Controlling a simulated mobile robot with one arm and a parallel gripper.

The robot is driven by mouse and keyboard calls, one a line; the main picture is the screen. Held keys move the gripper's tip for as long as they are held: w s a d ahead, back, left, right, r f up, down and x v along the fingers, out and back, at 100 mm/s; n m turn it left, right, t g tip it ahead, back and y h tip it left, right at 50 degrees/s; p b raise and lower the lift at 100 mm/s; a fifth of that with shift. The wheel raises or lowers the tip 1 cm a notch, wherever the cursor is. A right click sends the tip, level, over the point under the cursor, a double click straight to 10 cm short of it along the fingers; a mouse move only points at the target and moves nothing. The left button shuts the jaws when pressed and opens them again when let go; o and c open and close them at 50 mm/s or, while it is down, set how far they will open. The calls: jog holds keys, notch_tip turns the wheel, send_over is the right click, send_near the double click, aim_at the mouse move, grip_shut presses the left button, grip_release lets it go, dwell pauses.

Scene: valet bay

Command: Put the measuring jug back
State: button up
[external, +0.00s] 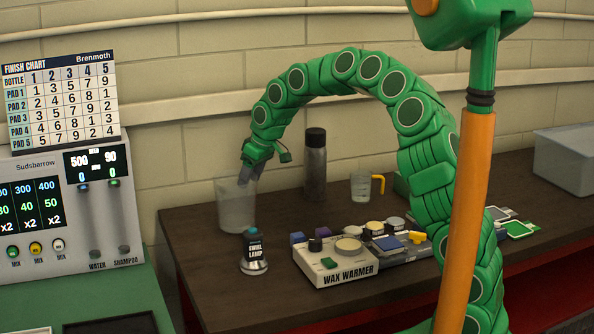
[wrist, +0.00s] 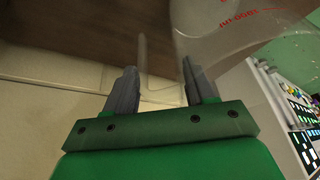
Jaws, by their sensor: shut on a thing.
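The measuring jug (external: 237,208) is a large, clear, colourless vessel near the back left of the dark bench, upright or nearly so. My gripper (external: 248,176) reaches down to its upper right edge and is shut on it. I cannot tell whether its base touches the bench. In the wrist view, the fingers (wrist: 160,85) stand either side of a clear part of the jug (wrist: 225,40), and red markings show on its wall. The fingertips are partly lost against the jug in the external view.
A swirl lamp (external: 254,262) and wax warmer (external: 345,262) stand in front of the jug. A dark bottle (external: 315,165) and a small clear cup with an orange handle (external: 362,187) stand to its right. The dispenser console (external: 60,210) is at left. A grey bin (external: 565,160) is far right.

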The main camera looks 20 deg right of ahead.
jog(key=shift+f, duration=0.1)
jog(key=o, duration=1.5)
jog(key=shift+c, duration=0.2)
